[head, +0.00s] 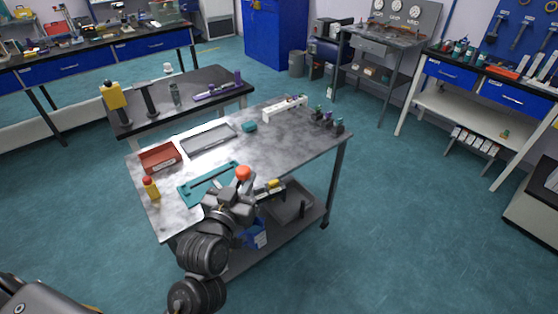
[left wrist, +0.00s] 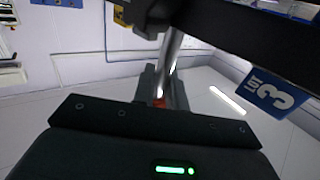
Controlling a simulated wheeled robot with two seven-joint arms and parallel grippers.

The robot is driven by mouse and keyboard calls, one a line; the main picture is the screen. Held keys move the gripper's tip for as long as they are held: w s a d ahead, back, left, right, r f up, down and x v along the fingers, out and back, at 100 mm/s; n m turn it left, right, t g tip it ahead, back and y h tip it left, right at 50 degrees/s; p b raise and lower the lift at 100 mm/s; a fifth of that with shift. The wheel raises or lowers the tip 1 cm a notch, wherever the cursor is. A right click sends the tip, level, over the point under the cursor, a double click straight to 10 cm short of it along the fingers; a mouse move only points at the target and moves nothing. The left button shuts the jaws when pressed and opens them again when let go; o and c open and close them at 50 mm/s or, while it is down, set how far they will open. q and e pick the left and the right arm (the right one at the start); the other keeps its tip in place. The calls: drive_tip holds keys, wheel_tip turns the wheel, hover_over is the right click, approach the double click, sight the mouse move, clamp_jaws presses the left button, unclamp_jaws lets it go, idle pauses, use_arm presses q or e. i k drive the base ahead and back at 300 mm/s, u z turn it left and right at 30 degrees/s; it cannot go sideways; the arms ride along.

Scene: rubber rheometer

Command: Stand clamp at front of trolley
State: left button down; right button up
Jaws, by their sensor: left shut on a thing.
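My left gripper (head: 240,187) is at the front edge of the grey-topped trolley (head: 290,150). It is shut on the clamp. In the left wrist view, the fingers (left wrist: 163,88) close around the clamp's silver rod (left wrist: 171,48). In the head view, an orange-red knob (head: 243,172) shows just above the gripper. The hand hides most of the clamp, and I cannot tell whether it touches the trolley. My right gripper is not in view.
On the trolley are a teal frame (head: 208,183), a red tray (head: 160,158), a yellow bottle (head: 151,188), a grey tray (head: 207,138) and several small bottles (head: 328,121). A dark item with a yellow part (head: 272,183) is right of the hand. The trolley's middle right is clear.

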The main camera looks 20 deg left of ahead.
sight(285, 149)
drive_tip(key=k, duration=0.4)
drive_tip(key=z, duration=0.8)
drive_tip(key=i, duration=0.9)
drive_tip(key=z, duration=0.5)
drive_tip(key=i, duration=0.9)
drive_tip(key=u, duration=1.15)
drive_tip(key=i, duration=0.65)
drive_tip(key=u, duration=0.75)
